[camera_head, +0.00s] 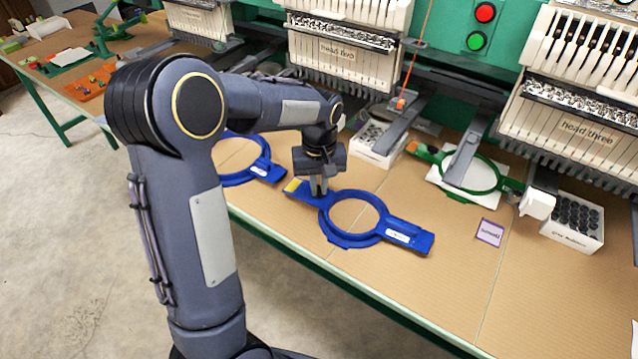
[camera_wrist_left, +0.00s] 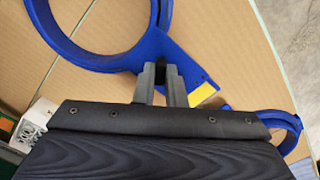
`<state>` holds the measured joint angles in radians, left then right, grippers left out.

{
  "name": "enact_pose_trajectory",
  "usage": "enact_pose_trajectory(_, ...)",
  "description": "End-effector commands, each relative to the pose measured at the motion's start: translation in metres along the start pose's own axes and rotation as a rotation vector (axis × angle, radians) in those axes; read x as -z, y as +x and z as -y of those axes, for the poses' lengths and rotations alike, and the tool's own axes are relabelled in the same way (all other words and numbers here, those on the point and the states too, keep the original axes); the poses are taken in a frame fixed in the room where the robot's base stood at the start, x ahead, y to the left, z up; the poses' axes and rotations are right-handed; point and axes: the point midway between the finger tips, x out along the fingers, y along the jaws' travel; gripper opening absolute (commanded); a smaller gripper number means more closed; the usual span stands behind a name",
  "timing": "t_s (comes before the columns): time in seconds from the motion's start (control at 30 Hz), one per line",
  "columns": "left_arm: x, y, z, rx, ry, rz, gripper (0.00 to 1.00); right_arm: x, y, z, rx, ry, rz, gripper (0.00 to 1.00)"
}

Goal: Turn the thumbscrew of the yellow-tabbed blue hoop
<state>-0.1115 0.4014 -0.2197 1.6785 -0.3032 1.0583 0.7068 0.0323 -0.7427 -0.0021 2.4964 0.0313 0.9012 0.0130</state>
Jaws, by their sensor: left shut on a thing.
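The yellow-tabbed blue hoop (camera_head: 325,222) lies flat on the tan table in the head view, with its yellow tab (camera_head: 293,186) at its left end. In the left wrist view the same hoop (camera_wrist_left: 95,58) fills the upper left, and its yellow tab (camera_wrist_left: 202,94) is right of the fingers. My left gripper (camera_head: 318,190) points down at the hoop's tab end. In the wrist view its fingers (camera_wrist_left: 160,80) are shut on a small dark piece, seemingly the thumbscrew, which they mostly hide. My right gripper is not in view.
Another blue hoop (camera_head: 262,155) lies to the left, partly behind my arm. A green hoop (camera_head: 480,192) lies to the right under the machine. White boxes (camera_head: 573,228) and a purple-edged card (camera_head: 489,232) are on the table. The front of the table is clear.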

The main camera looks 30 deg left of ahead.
Motion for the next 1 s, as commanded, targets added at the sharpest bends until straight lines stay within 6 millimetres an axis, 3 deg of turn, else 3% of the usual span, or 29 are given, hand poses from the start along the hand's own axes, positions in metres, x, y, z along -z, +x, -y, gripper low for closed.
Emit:
enact_pose_trajectory(0.57,0.0001,0.0,0.0,0.0,0.0,0.0,0.0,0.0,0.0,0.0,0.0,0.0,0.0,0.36)
enact_pose_trajectory(0.6,0.0001,0.0,0.0,0.0,0.0,0.0,0.13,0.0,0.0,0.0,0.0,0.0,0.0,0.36)
enact_pose_trajectory(0.77,0.0001,0.0,0.0,0.0,0.0,0.0,0.33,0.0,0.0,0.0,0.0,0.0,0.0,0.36)
enact_pose_trajectory(1.0,0.0001,-0.0003,0.0,0.0,0.0,0.0,0.33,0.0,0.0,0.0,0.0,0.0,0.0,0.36)
